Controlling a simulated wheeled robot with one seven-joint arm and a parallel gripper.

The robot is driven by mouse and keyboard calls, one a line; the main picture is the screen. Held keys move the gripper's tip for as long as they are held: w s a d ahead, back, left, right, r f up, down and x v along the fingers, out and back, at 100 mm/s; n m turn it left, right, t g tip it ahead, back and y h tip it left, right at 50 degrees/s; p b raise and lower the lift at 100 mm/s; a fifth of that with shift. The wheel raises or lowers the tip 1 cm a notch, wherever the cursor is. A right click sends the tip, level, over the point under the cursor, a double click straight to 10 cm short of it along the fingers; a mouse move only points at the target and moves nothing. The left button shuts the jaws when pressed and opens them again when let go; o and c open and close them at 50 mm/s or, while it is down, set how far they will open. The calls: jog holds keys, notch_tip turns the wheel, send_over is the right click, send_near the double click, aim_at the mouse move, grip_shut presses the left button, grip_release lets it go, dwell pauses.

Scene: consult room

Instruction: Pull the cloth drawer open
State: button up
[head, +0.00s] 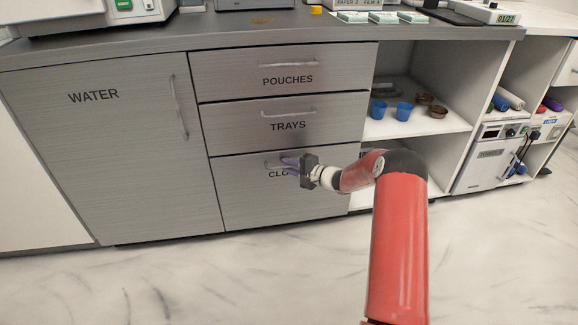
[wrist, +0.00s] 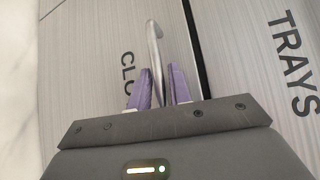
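The cloth drawer (head: 245,205) is the bottom drawer of the grey cabinet stack. It looks flush with the drawers above, with a dark seam along its top edge in the wrist view. Its curved metal handle (wrist: 153,42) runs between my two purple fingers in the wrist view. My gripper (wrist: 158,80) is closed in on the handle, one finger on each side, with little gap left. In the head view my gripper (head: 289,161) reaches the drawer front from the right and hides part of the label and handle.
Above are the trays drawer (head: 240,125) and the pouches drawer (head: 225,75). The water cabinet door (head: 110,160) is shut at left. Open shelves with blue cups (head: 404,111) are at right. The floor (head: 180,285) in front of the cabinet is clear.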

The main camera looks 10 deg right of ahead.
jog(key=shift+a, duration=0.1)
grip_shut()
dwell(0.3)
